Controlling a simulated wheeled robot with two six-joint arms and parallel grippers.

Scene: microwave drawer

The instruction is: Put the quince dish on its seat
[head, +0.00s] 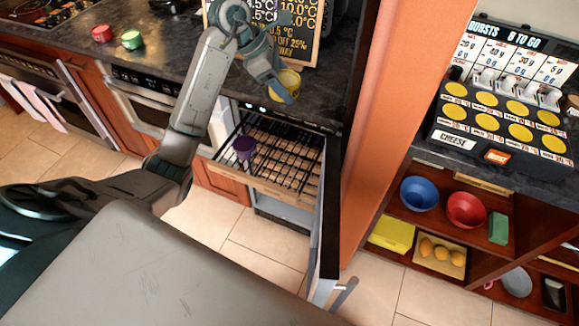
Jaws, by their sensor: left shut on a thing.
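The yellow dish (287,82), which I take to be the quince dish, is at the end of my left arm. My left gripper (279,92) is shut on it and holds it above the back right of the pulled-out rack drawer (228,172), near the counter edge. The fingers hide part of the dish. The drawer has dark bars over a floor with several pale squares. A purple dish (244,148) sits at its left side. I cannot tell which spot is the seat. My right gripper is not in view.
A red dish (102,33) and a green dish (132,40) stand on the dark counter at left. A menu board (296,45) stands behind my left gripper. An open door (328,230) stands right of the drawer, beside an orange panel (395,110). Shelves at right hold bowls.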

